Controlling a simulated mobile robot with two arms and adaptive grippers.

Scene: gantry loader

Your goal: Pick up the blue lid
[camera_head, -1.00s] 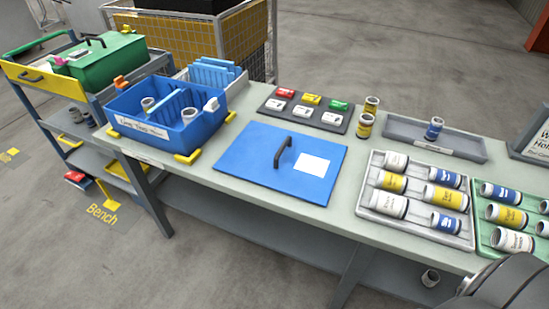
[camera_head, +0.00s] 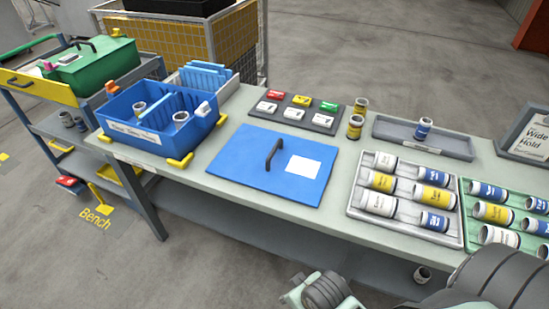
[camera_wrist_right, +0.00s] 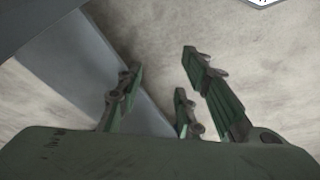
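The blue lid (camera_head: 240,165) lies flat on the grey-green bench top, with a black arched handle (camera_head: 275,150) standing up from it and a white label on its right part. In the right wrist view my right gripper (camera_wrist_right: 160,72) has its fingers spread with nothing between them. Grey floor and a grey panel show behind them. In the head view parts of my right arm show along the bottom edge, in front of the bench and apart from the lid. My left gripper is not in view.
A blue bin (camera_head: 155,138) with cups and dividers stands left of the lid. Behind is a dark tray (camera_head: 325,124) of coloured blocks. A white tray (camera_head: 352,208) of containers lies to the right, beside a green one (camera_head: 468,240). Bare bench surrounds the lid.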

